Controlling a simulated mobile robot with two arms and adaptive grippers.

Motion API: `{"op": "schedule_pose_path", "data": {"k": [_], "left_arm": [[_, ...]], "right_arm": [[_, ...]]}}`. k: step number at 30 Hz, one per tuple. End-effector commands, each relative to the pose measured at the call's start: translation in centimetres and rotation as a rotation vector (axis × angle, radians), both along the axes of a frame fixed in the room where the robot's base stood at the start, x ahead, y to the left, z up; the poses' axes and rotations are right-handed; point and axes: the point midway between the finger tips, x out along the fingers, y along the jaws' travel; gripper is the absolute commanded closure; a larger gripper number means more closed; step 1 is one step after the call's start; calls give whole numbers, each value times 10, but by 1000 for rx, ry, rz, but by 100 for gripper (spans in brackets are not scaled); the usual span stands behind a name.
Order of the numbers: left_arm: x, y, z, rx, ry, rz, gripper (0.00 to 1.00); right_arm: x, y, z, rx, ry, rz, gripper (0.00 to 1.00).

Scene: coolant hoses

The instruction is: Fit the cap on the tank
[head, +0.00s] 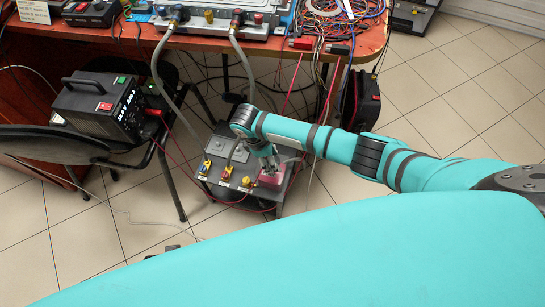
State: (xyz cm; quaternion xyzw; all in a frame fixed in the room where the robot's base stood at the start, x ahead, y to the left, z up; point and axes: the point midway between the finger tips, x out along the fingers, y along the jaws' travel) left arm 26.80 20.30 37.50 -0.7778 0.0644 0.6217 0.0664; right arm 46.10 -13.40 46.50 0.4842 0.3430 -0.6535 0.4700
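My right arm comes in from the right, and its gripper (270,163) points down over the right end of a low dark box (232,188) on the floor. A small pink-red object (271,177) sits on top of the box just below the fingertips. I cannot tell whether the fingers touch it, or whether they are open or shut. No cap or tank can be made out with certainty; the pink-red object may be either. My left gripper is not in view.
Yellow-and-red fittings (227,173) stand on the box. Grey hoses (165,85) hang from equipment on the orange-red table (130,45). A black power unit (100,108) and a chair (58,144) stand at left. Tiled floor (450,80) is clear at right.

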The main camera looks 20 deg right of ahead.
Motion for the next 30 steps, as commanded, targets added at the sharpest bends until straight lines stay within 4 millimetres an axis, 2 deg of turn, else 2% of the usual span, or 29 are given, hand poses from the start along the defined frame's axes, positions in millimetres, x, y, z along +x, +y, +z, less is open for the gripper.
{"op": "schedule_pose_path", "data": {"k": [30], "left_arm": [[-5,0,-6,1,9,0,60]], "right_arm": [[0,0,-1,0,0,0,73]]}}
